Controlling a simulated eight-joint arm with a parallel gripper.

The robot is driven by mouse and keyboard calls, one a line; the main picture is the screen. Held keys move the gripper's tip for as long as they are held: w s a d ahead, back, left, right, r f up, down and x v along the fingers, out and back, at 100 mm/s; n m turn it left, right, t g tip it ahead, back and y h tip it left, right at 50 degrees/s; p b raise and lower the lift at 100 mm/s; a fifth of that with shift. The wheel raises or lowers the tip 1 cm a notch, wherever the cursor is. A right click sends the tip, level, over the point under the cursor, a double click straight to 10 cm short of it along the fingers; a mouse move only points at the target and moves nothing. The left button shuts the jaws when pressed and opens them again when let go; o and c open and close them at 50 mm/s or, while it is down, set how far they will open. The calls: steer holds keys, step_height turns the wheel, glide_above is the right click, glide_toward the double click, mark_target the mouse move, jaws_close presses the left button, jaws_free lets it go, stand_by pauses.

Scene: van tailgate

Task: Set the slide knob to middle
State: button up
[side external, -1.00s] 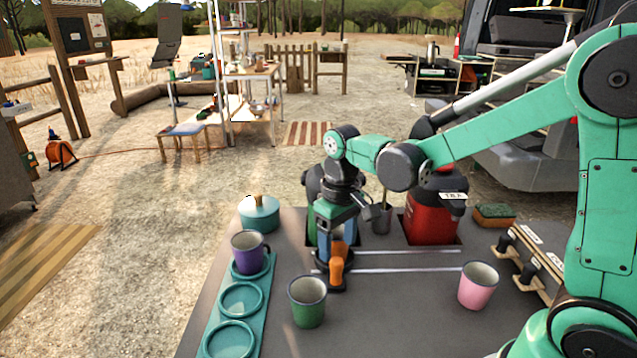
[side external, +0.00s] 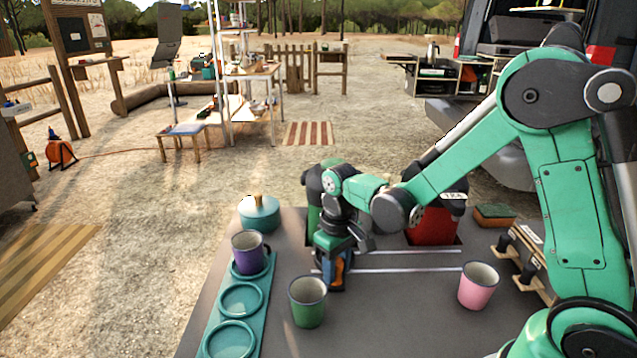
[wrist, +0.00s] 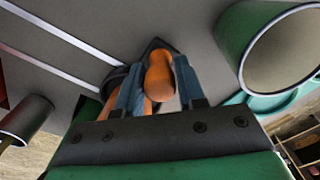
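The slide knob has an orange grip (wrist: 158,76) on a dark base. It is at the left end of two pale rails (side external: 410,252) in the side view; the rails run to the right. My gripper (side external: 336,270) is lowered over the knob and mostly hides it in the side view. In the wrist view, the blue fingers of my gripper (wrist: 158,88) stand on both sides of the orange grip. A small gap shows between the grip and the right finger, so my gripper looks open around it.
A green mug (side external: 307,304) stands close in front of the knob. A purple mug (side external: 247,256) is on a teal ring tray (side external: 211,334) at left; a pink mug (side external: 478,287) is at right. A teal pot (side external: 259,218) and a red canister (side external: 432,226) stand behind.

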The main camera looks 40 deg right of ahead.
jaws_close()
stand_by(1.1)
